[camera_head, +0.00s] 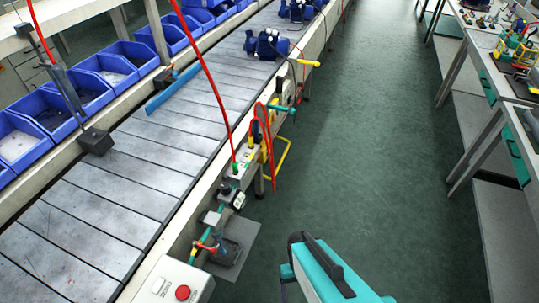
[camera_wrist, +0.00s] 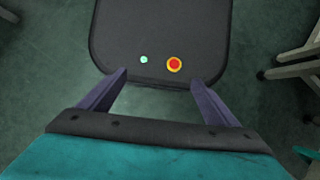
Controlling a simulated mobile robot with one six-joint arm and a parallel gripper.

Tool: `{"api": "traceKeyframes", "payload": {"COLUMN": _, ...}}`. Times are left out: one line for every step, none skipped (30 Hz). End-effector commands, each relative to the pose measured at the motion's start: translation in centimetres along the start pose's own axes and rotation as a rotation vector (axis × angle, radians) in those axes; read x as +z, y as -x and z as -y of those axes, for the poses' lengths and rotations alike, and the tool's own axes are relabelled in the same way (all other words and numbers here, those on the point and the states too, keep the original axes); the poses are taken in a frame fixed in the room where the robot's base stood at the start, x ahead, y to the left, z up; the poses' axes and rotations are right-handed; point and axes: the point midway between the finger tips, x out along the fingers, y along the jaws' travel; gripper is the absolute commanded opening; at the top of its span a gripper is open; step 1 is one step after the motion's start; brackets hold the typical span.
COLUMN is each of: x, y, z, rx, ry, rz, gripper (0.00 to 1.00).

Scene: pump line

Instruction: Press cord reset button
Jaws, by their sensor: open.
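A red pull cord (camera_head: 218,95) runs down to a small pale box (camera_head: 241,160) on the conveyor's side rail in the head view. A dark round knob (camera_head: 226,188) sits just below that box. A larger pale box (camera_head: 178,283) with a red button (camera_head: 183,292) and a light switch is at the bottom. I cannot tell which control is the cord reset button. My gripper (camera_wrist: 158,77) is open and empty in the wrist view, pointing down over my own dark base, apart from the conveyor. In the head view only my teal arm shows at the bottom.
The slatted conveyor (camera_head: 130,170) runs along the left, with blue bins (camera_head: 105,68) beyond it and blue pumps (camera_head: 268,45) farther up. Coloured pipes and a yellow handle line its near side. The green aisle floor (camera_head: 370,130) is clear; workbenches (camera_head: 500,70) stand right.

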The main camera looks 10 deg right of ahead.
Motion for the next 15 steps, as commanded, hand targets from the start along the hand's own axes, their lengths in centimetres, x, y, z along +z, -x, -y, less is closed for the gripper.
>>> {"api": "traceKeyframes", "payload": {"x": 0.0, "y": 0.0, "z": 0.0, "rx": 0.0, "ry": 0.0, "rz": 0.0, "gripper": 0.74}}
{"api": "traceKeyframes", "payload": {"x": 0.0, "y": 0.0, "z": 0.0, "rx": 0.0, "ry": 0.0, "rz": 0.0, "gripper": 0.69}}
{"api": "traceKeyframes", "payload": {"x": 0.0, "y": 0.0, "z": 0.0, "rx": 0.0, "ry": 0.0, "rz": 0.0, "gripper": 0.62}}
{"api": "traceKeyframes", "payload": {"x": 0.0, "y": 0.0, "z": 0.0, "rx": 0.0, "ry": 0.0, "rz": 0.0, "gripper": 0.57}}
{"api": "traceKeyframes", "payload": {"x": 0.0, "y": 0.0, "z": 0.0, "rx": 0.0, "ry": 0.0, "rz": 0.0, "gripper": 0.52}}
{"api": "traceKeyframes", "payload": {"x": 0.0, "y": 0.0, "z": 0.0, "rx": 0.0, "ry": 0.0, "rz": 0.0, "gripper": 0.46}}
{"api": "traceKeyframes", "payload": {"x": 0.0, "y": 0.0, "z": 0.0, "rx": 0.0, "ry": 0.0, "rz": 0.0, "gripper": 0.41}}
{"api": "traceKeyframes", "payload": {"x": 0.0, "y": 0.0, "z": 0.0, "rx": 0.0, "ry": 0.0, "rz": 0.0, "gripper": 0.35}}
{"api": "traceKeyframes", "payload": {"x": 0.0, "y": 0.0, "z": 0.0, "rx": 0.0, "ry": 0.0, "rz": 0.0, "gripper": 0.29}}
{"api": "traceKeyframes", "payload": {"x": 0.0, "y": 0.0, "z": 0.0, "rx": 0.0, "ry": 0.0, "rz": 0.0, "gripper": 0.24}}
{"api": "traceKeyframes", "payload": {"x": 0.0, "y": 0.0, "z": 0.0, "rx": 0.0, "ry": 0.0, "rz": 0.0, "gripper": 0.19}}
{"api": "traceKeyframes", "payload": {"x": 0.0, "y": 0.0, "z": 0.0, "rx": 0.0, "ry": 0.0, "rz": 0.0, "gripper": 0.12}}
{"api": "traceKeyframes", "payload": {"x": 0.0, "y": 0.0, "z": 0.0, "rx": 0.0, "ry": 0.0, "rz": 0.0, "gripper": 0.07}}
{"api": "traceKeyframes", "payload": {"x": 0.0, "y": 0.0, "z": 0.0, "rx": 0.0, "ry": 0.0, "rz": 0.0, "gripper": 0.02}}
{"api": "traceKeyframes", "payload": {"x": 0.0, "y": 0.0, "z": 0.0, "rx": 0.0, "ry": 0.0, "rz": 0.0, "gripper": 0.0}}
